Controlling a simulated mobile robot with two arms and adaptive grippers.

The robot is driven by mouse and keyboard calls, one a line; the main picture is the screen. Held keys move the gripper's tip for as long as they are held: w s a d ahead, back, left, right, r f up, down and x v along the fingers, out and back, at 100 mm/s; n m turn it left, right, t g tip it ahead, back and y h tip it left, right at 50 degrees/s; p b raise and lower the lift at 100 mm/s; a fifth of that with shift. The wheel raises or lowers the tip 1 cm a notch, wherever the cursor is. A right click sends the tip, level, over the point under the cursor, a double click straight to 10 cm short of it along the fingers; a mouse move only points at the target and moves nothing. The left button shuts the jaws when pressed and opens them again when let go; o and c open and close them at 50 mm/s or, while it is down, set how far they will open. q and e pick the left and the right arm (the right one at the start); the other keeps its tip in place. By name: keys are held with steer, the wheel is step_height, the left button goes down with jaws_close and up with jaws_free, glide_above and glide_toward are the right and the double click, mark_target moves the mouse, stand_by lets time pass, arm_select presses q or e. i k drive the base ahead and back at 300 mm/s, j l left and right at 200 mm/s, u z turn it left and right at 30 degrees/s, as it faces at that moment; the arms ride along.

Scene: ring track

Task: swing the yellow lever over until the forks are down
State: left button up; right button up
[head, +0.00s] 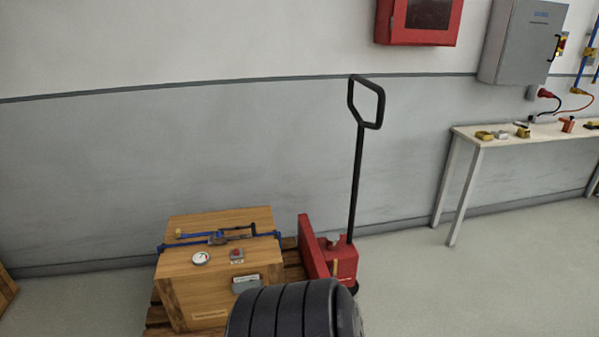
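A red pallet jack (344,262) stands by the wall, right of a wooden crate. Its black handle (356,180) stands nearly upright with a loop grip at the top. A small yellowish piece (335,267) shows low on the red body; it is too small to tell whether it is the yellow lever or how it is set. The forks are hidden under the pallet, so their height cannot be told. Neither of my grippers is in view.
A black ribbed, tyre-like object (290,312) blocks the near view. A white table (465,140) with small items stands right. Floor (480,290) between is clear.

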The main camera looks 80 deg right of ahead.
mark_target(333, 272)
steer(key=z, duration=3.1)
steer(key=i+l, duration=0.3)
steer(key=i, duration=0.3)
steer(key=i+l+u, duration=0.1)
steer(key=i+l, duration=0.25)
steer(key=i, duration=0.2)
steer(key=i+l, duration=0.35)
steer(key=i, duration=0.2)
